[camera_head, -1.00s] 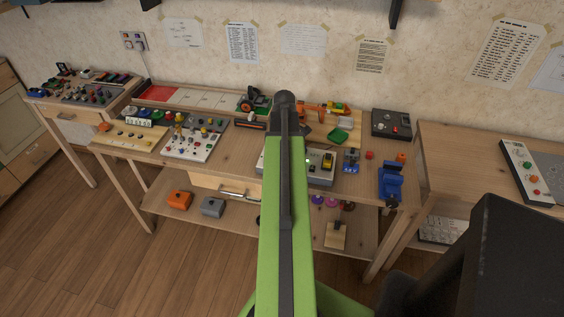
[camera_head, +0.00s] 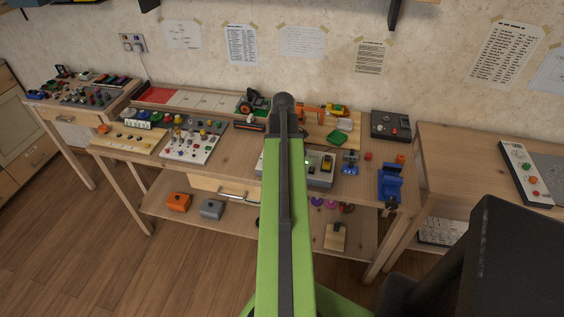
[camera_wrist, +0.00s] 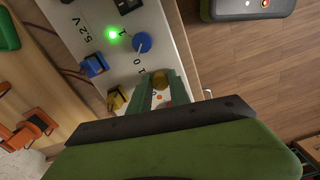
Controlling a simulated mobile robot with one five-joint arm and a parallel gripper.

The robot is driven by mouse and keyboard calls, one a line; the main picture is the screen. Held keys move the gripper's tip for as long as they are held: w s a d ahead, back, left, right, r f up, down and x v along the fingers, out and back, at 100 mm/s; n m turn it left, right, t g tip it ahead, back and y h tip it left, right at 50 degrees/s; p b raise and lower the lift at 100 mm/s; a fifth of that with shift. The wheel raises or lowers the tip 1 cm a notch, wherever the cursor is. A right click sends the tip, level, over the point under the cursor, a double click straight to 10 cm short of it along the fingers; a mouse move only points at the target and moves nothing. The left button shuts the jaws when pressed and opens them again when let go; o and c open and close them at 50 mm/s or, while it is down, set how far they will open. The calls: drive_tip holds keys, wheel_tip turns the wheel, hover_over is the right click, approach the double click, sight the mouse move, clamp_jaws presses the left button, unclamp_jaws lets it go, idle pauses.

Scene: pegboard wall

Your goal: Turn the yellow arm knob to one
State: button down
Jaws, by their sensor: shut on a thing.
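The yellow arm knob (camera_wrist: 160,79) sits near the edge of a pale grey panel (camera_wrist: 184,55) in the wrist view. My gripper (camera_wrist: 161,80) is shut on it, with a green finger on either side. Printed "1" and "0" marks show beside the knob. The fingers and wrist hide part of the knob, and I cannot tell which mark it points to. In the head view the panel (camera_head: 320,182) is partly hidden behind my arm, and my gripper is hidden there.
A blue round knob (camera_wrist: 142,42), a lit green light (camera_wrist: 112,34), a blue connector (camera_wrist: 94,65) and a yellow connector (camera_wrist: 117,99) are close to my fingers. A blue vise-like block (camera_head: 390,183) stands to the panel's right. A dark box (camera_head: 391,124) is behind it.

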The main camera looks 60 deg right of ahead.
drive_tip(key=m, duration=0.4)
drive_tip(key=shift+s+m, duration=0.1)
drive_tip(key=shift+m, duration=0.2)
drive_tip(key=m, duration=0.3)
drive_tip(key=shift+m, duration=0.3)
drive_tip(key=m, duration=0.4)
drive_tip(key=shift+d+m, duration=0.1)
drive_tip(key=shift+m, duration=2)
drive_tip(key=c, duration=1.2)
unclamp_jaws()
drive_tip(key=shift+s, duration=0.1)
